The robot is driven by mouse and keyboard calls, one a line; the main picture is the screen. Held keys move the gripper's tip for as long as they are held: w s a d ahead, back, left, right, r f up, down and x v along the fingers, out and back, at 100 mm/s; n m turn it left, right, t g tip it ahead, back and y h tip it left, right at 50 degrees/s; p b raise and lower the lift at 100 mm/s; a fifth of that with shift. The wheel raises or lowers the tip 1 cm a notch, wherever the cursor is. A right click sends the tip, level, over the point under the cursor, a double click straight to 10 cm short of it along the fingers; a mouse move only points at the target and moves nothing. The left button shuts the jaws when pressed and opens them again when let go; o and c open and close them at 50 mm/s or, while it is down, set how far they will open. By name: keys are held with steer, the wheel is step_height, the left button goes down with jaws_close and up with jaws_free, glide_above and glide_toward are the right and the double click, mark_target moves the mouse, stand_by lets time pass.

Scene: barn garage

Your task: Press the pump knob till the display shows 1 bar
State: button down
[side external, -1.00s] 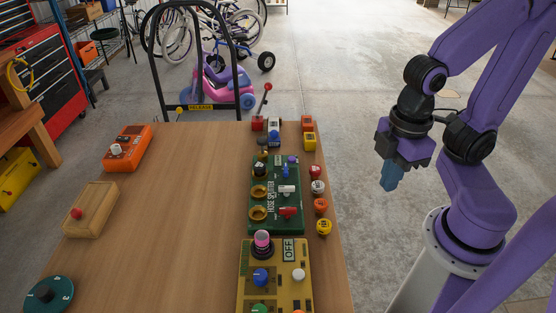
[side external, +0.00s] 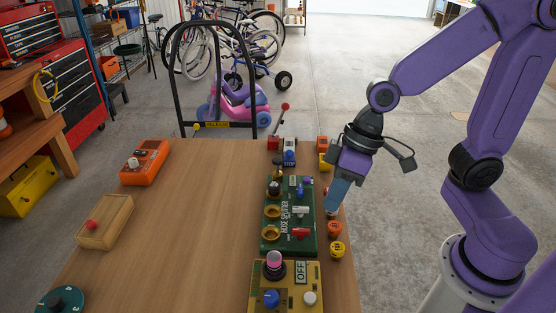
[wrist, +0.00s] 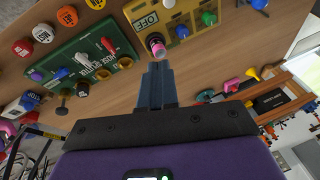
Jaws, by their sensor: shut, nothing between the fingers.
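A yellow panel (side external: 262,296) at the near right of the table carries a display (side external: 302,272) reading OFF. On it are a pink-topped black knob (side external: 275,263), a blue knob (side external: 271,298) and a white button (side external: 310,298). I cannot tell for sure which is the pump knob. My gripper (side external: 332,208) is shut and empty, above the table's right side beside the green panel. In the wrist view the shut fingers (wrist: 158,68) point toward the pink-topped knob (wrist: 157,46), with the OFF display (wrist: 146,20) beyond. A gap between them cannot be judged.
A green hose splitter panel (side external: 272,243) lies behind the yellow one. Coloured round buttons, including an orange one (side external: 334,229) and a yellow one (side external: 337,250), line the right edge. An orange box (side external: 146,165) and a wooden box (side external: 105,222) are left; the table's middle is clear.

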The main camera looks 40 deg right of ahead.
steer(key=w+a+m+t+y, duration=0.15)
steer(key=w+m, duration=0.35)
steer(key=w, duration=0.6)
steer(key=m+t+h, duration=0.6)
steer(key=m+h, duration=0.1)
steer(key=m, duration=0.6)
glide_above(280, 160)
step_height(280, 160, down, 2)
steer(key=shift+f+n, duration=0.15)
steer(key=shift+n, duration=0.15)
steer(key=shift+f, duration=4.3)
steer(key=shift+f, duration=0.1)
steer(key=shift+f, duration=0.35)
